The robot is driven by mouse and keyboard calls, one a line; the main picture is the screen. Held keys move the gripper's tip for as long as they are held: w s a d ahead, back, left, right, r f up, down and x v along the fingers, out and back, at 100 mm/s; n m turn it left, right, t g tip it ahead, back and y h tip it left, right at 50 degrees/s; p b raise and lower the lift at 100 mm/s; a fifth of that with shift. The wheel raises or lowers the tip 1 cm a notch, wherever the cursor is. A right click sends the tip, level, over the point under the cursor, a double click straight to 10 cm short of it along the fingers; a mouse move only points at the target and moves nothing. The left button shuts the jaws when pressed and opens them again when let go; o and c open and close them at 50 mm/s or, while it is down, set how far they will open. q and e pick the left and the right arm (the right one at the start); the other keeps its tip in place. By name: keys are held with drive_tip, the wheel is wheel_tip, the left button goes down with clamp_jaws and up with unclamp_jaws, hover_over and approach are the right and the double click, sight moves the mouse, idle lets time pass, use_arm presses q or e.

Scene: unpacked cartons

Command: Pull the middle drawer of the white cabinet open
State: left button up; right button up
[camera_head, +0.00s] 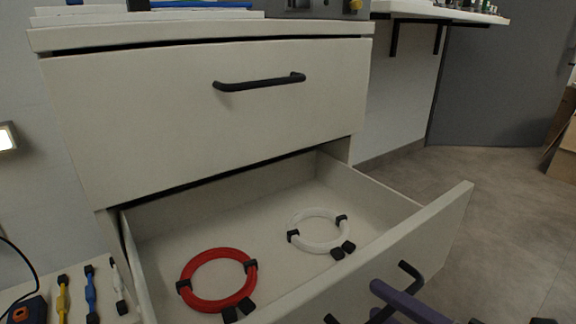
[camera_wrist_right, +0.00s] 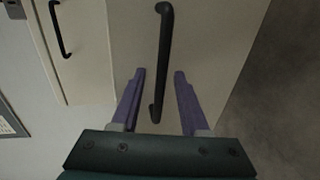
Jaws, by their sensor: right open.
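The white cabinet (camera_head: 60,100) has its top drawer (camera_head: 200,125) shut. The drawer below it, the middle drawer (camera_head: 440,240), stands pulled well out, with its inside showing. Its black bar handle (camera_head: 409,267) is partly hidden by my right gripper (camera_head: 384,292) at the lower right of the head view. In the right wrist view, the purple fingers of that gripper (camera_wrist_right: 159,74) are open, one on each side of this handle (camera_wrist_right: 163,45), with gaps on both sides. My left gripper is not in view.
A red cable coil (camera_head: 218,252) and a white cable coil (camera_head: 318,213) lie in the open drawer. The top drawer has a black handle (camera_head: 260,82). Cable pieces (camera_head: 90,290) lie on a surface at the lower left.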

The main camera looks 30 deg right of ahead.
drive_tip(key=p+v, duration=0.2)
drive_tip(key=v, duration=0.7)
drive_tip(key=shift+s+p, duration=0.3)
drive_tip(key=shift+p, duration=0.05)
drive_tip(key=shift+r, duration=0.2)
drive_tip(key=w+d+r+m+g+h+p, duration=0.15)
drive_tip(key=r+m+p, duration=0.25)
drive_tip(key=r+p, duration=0.6)
drive_tip(key=w+r+m+g+h+p, duration=0.1)
drive_tip(key=w+r+m+g+p, duration=0.15)
drive_tip(key=r+p, duration=0.75)
drive_tip(key=w+d+r+m+g+h+p, duration=0.1)
drive_tip(key=w+r+m+h+p, duration=0.2)
drive_tip(key=r+p, duration=0.7)
drive_tip(key=s+a+r+m+g+y+p, duration=0.2)
drive_tip(key=a+r+m+p, duration=0.1)
drive_tip(key=r+p, duration=0.75)
drive_tip(key=s+a+r+m+g+y+p, duration=0.1)
drive_tip(key=s+a+r+m+g+p, duration=0.2)
drive_tip(key=r+p, duration=0.75)
drive_tip(key=s+a+r+m+g+y+p, duration=0.2)
drive_tip(key=a+r+p, duration=0.2)
drive_tip(key=r+p, duration=0.6)
wheel_tip(320, 180, up, 36)
drive_tip(key=p, duration=3.1)
drive_tip(key=shift+h, duration=0.35)
